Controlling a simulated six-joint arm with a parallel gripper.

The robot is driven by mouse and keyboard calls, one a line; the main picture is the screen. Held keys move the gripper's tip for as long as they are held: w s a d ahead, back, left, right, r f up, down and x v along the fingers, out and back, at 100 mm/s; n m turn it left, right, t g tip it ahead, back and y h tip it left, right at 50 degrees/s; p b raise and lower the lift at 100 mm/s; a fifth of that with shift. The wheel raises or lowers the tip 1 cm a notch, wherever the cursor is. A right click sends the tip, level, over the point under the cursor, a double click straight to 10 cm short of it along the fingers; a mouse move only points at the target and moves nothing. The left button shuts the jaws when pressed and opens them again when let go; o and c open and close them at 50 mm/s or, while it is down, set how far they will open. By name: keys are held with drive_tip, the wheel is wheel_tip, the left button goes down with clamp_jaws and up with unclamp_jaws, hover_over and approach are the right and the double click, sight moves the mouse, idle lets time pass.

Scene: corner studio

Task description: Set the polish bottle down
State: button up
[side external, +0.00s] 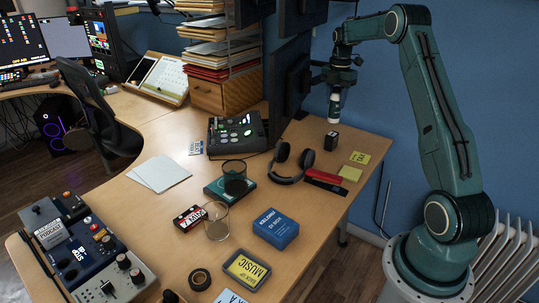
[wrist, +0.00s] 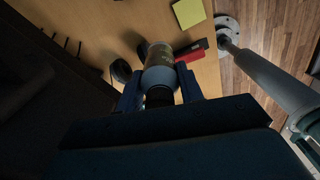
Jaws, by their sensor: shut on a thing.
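The polish bottle (side external: 335,106) is a small pale bottle hanging upright below my gripper (side external: 337,84), above the back right part of the desk (side external: 366,135). In the wrist view the bottle (wrist: 160,74) shows a grey-blue body with an olive label and a dark end toward me. My gripper (wrist: 160,86) is shut on it, one finger on each side. In the side view there is a gap between the bottle and the desk top, though its exact height is hard to tell.
Headphones (side external: 291,163), a red-and-black strip (side external: 325,181) and yellow notes (side external: 360,157) lie nearby. A dark monitor (side external: 289,85) stands close on the left. The desk's right edge is near.

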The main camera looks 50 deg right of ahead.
sight(333, 119)
wheel_tip(333, 119, down, 16)
drive_tip(key=shift+r, duration=0.15)
idle(0.6)
drive_tip(key=shift+f, duration=2.15)
drive_tip(key=shift+f, duration=0.15)
drive_tip(key=o, duration=1)
drive_tip(key=shift+o, duration=0.2)
wheel_tip(333, 119, up, 12)
drive_tip(key=shift+d+f, duration=0.1)
drive_tip(key=shift+f, duration=0.15)
drive_tip(key=shift+r, duration=0.45)
